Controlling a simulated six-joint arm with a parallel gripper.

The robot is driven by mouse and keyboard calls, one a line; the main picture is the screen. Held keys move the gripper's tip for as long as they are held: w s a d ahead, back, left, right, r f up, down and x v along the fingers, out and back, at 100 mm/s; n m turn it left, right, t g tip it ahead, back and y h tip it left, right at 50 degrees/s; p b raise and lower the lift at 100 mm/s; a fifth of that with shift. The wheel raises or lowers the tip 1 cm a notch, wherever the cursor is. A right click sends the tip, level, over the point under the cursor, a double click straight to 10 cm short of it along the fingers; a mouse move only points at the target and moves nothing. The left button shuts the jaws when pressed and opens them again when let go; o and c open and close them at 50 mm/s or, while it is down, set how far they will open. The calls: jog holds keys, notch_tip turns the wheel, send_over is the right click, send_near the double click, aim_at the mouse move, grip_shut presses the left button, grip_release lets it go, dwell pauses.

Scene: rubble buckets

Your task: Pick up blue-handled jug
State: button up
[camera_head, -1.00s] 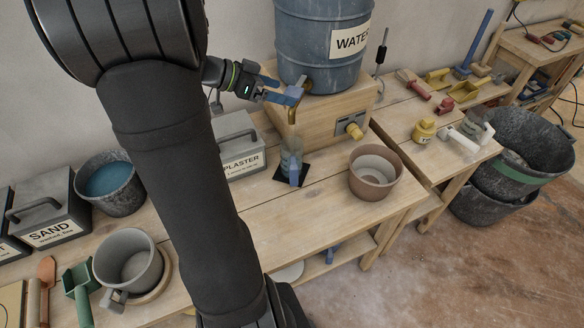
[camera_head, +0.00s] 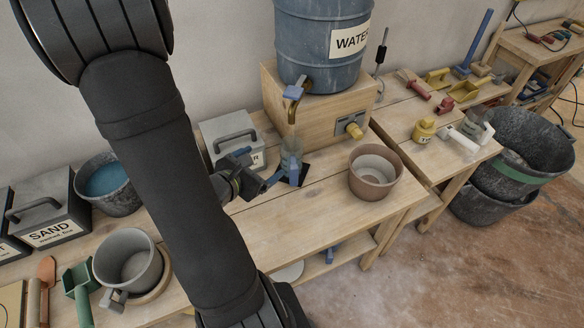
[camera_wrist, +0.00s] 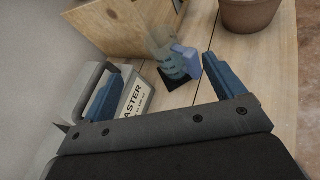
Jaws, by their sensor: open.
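The blue-handled jug (camera_head: 291,163) is a clear container standing upright on a small black mat (camera_head: 304,171), below the spout of the water barrel. Its blue handle faces the bench front. In the wrist view the jug (camera_wrist: 163,52) shows liquid-like blue-green tint, and its blue handle (camera_wrist: 187,60) lies ahead between the fingers' directions, nearer the right finger. My gripper (camera_head: 265,171) is open, left of the jug and low over the bench. In the wrist view my gripper (camera_wrist: 163,88) has its two blue fingers wide apart with nothing between them.
The water barrel (camera_head: 318,60) stands on a wooden box (camera_head: 316,118) behind the jug. A grey plaster box (camera_head: 226,127) is close to my gripper on the left. A brown pot (camera_head: 376,182) stands right of the jug. The bench front is clear.

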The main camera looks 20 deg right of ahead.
jog(key=s+n, duration=0.1)
jog(key=n, duration=0.1)
send_near(297, 142)
jog(key=shift+n+y, duration=0.3)
jog(key=shift+x, duration=3.05)
jog(key=shift+s+d+r, duration=0.1)
jog(key=shift+s+r, duration=0.05)
jog(key=c, duration=1.4)
